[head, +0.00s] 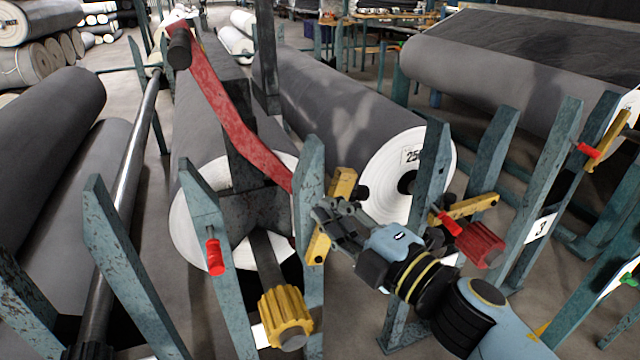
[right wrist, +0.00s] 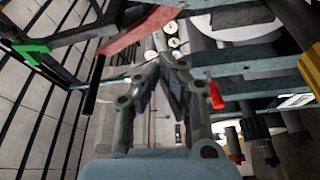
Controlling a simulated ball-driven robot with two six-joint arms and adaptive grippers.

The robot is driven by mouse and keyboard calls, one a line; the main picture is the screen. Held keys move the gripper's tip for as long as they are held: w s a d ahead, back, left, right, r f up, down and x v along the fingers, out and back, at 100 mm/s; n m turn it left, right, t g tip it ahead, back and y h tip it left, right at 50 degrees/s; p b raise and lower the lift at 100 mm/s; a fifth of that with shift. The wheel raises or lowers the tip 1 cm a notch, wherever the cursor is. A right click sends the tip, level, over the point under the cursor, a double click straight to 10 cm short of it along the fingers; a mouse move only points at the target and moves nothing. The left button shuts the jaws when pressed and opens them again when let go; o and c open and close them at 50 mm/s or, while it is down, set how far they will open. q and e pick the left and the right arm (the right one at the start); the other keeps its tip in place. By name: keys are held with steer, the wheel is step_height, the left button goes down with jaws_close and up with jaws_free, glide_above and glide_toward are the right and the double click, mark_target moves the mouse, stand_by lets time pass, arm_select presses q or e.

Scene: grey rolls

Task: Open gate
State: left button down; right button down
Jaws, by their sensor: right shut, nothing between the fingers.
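My right gripper (head: 324,212) is shut and empty beside the right blue-grey post (head: 312,190) of the middle roll stand. Its fingertips (right wrist: 166,62) meet in the right wrist view. Yellow pieces (head: 345,183) sit on that post close to the fingers; I cannot tell whether they touch. A long red bar (head: 232,115) with a dark grip (head: 180,47) slopes up and away from the stand; a red bar (right wrist: 138,34) also crosses the right wrist view. A red handle (head: 215,257) hangs at the stand's left post (head: 205,200). My left gripper is out of view.
A grey roll (head: 350,110) with a white end lies behind the gripper. A yellow knob (head: 285,315) juts out low at the front of the stand. More posts (head: 545,190) with red and yellow parts stand close on the right. Bare floor shows between stands.

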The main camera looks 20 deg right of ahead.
steer(key=w, duration=0.8)
steer(key=shift+w+f+b, duration=0.15)
steer(key=shift+w+b, duration=0.15)
steer(key=shift+b, duration=0.05)
steer(key=shift+d, duration=0.4)
steer(key=shift+d+f, duration=0.1)
steer(key=shift+d, duration=1.5)
